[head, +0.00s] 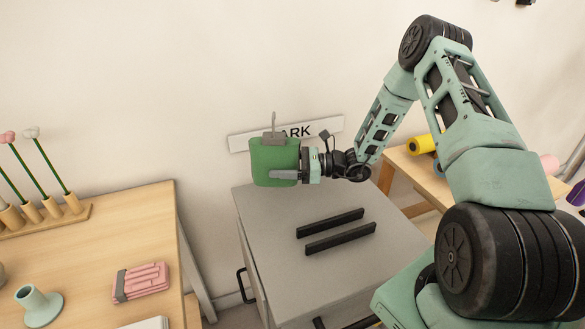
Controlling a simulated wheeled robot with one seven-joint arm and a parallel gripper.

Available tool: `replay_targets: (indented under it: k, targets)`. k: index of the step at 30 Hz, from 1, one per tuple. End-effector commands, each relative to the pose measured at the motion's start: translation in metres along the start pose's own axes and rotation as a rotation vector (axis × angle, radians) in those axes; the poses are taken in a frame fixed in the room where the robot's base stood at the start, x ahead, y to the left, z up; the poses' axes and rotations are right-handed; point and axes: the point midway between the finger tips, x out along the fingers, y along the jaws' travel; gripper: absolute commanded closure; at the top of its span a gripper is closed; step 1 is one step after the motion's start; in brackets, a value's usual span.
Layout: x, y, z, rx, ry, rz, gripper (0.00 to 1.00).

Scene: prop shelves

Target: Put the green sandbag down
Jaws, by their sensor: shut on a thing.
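The green sandbag (272,160) is a soft rectangular bag with a grey clasp and hook on top. It hangs upright in the air above the back left part of the grey cabinet top (285,215). My gripper (290,173) reaches in from the right and is shut on the bag. One grey finger lies across the bag's near face; the other finger is hidden behind it. A gap between the bag and the cabinet top is hard to judge.
Two dark bars (335,231) lie on the cabinet top. A sign (325,130) is on the wall behind. The left wooden table (90,255) holds a pink folded bundle (142,282), a teal funnel-shaped piece (38,303) and a flower rack (45,217). A yellow roll (421,144) lies on the right table.

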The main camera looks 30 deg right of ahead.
Motion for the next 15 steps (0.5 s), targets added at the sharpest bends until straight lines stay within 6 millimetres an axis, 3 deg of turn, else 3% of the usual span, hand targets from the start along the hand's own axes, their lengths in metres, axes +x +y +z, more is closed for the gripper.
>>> replay_targets:
  k: [15]
  targets:
    - [0.001,0.000,-0.050,-0.001,-0.007,-0.001,1.00]
